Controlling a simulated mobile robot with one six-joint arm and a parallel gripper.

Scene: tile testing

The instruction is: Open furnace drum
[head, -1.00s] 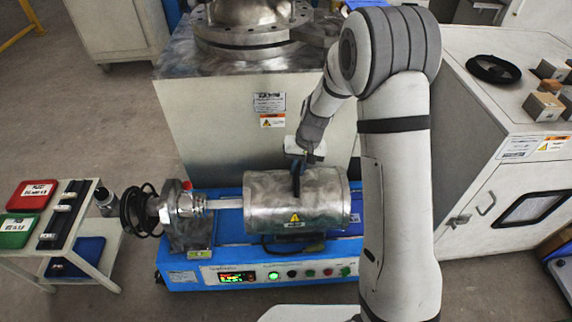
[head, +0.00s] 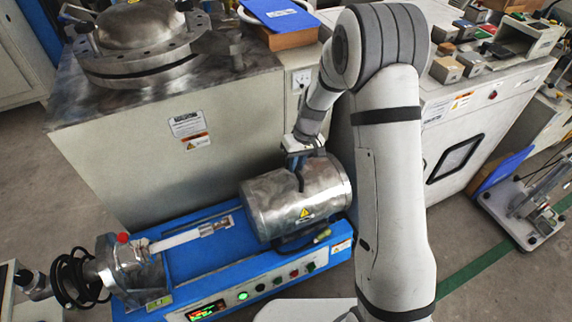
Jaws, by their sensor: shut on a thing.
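The furnace drum (head: 280,208) is a shiny metal cylinder with a yellow warning label. It lies on its side at the right end of the blue furnace base (head: 225,268). My gripper (head: 300,167) comes down from above and is shut on the drum at its top back edge; the exact part gripped is largely hidden by the fingers. A pale tube (head: 185,238) runs right from a metal flange (head: 130,270). Its free end lies bare, just left of the drum.
A large metal chamber (head: 185,120) stands close behind the base. A white cabinet (head: 455,130) is at the right, with small blocks on top. A lab stand (head: 530,205) stands on the floor farther right. Black coiled tubing (head: 75,277) hangs at the flange's left.

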